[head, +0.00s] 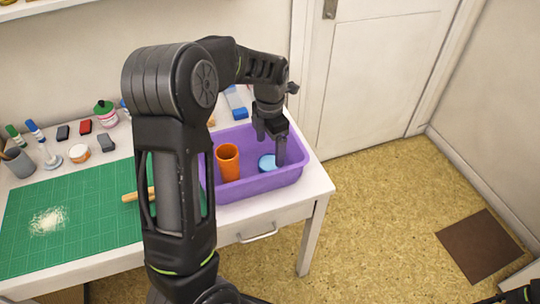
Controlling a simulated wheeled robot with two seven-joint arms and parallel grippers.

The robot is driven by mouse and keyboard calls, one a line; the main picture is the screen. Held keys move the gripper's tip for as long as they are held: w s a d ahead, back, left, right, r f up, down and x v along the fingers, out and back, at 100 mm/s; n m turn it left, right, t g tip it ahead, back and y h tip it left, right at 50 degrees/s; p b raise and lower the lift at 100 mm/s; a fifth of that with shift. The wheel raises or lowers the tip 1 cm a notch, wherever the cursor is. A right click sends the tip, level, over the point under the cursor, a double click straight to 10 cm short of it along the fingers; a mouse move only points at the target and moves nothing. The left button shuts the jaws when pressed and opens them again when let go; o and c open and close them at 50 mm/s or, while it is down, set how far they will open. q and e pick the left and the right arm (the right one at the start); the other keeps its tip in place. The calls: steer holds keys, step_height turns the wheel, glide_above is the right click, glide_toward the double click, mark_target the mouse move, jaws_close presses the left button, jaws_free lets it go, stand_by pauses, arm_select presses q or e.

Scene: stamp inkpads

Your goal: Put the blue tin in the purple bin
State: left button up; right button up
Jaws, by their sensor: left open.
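The purple bin (262,185) stands at the right end of the white table. The blue tin (267,162) is inside the bin, in its right half, with its round light blue top showing. My left gripper (271,160) reaches down into the bin from above. Its fingers are open, right at the tin, with one finger to the tin's right. I cannot tell whether they touch it. An orange cup (228,162) stands in the bin to the left of the tin. My right gripper is not clearly in view; only a dark part shows at the bottom right corner.
A green cutting mat (85,210) with a pale powdery patch covers the table's left part. Markers, inkpads and small jars stand behind it. A wooden stick (131,197) lies on the mat beside my arm.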

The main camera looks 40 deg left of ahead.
mark_target(270, 163)
arm_select(q)
step_height(270, 163, up, 6)
stand_by(0.8)
